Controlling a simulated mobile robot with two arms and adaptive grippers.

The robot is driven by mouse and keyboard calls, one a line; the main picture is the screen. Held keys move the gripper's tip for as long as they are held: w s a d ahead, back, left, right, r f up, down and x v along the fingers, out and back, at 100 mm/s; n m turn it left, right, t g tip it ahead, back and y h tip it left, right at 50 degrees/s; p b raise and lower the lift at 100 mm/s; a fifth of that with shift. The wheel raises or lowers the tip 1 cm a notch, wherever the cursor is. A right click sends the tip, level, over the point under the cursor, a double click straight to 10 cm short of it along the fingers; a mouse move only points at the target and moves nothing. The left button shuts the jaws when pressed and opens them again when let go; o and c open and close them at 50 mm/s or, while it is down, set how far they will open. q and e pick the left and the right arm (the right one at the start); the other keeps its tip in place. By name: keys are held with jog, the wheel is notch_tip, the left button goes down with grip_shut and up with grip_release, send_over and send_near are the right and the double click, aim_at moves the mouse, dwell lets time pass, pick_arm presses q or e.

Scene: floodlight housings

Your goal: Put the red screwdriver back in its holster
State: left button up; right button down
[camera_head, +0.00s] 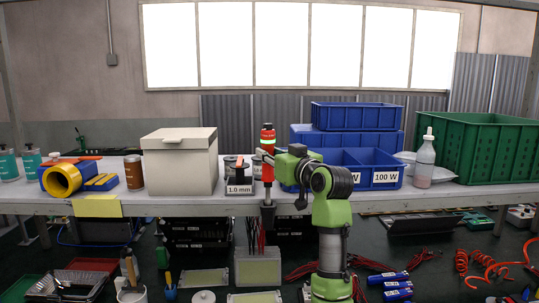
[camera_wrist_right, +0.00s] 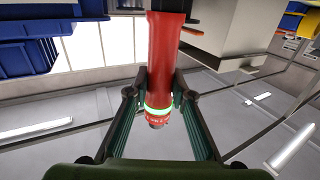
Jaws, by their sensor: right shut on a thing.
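The red screwdriver (camera_head: 267,134) stands upright in the middle of the head view, with a glowing green ring on its body. My right gripper (camera_head: 264,154) comes in from the right and is shut around its body. In the right wrist view the red screwdriver (camera_wrist_right: 168,55) lies between the two fingers of my right gripper (camera_wrist_right: 158,103). A dark grey holster (camera_head: 267,213) sits at the table's front edge directly below the screwdriver. The screwdriver's lower end reaches down close to the holster's top; I cannot tell whether it is inside. My left gripper is not in view.
A spool holder labelled 1.0 mm (camera_head: 238,188) and a white lidded box (camera_head: 181,165) stand left of the screwdriver. A yellow note (camera_head: 97,206) hangs on the front edge.

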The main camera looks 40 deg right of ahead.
aim_at(271, 180)
jog(key=shift+f+b, duration=2.65)
jog(key=shift+f, duration=0.95)
jog(key=c, duration=1.7)
grip_release()
jog(key=shift+f, duration=0.1)
jog(key=v, duration=1.2)
jog(key=shift+s, duration=0.15)
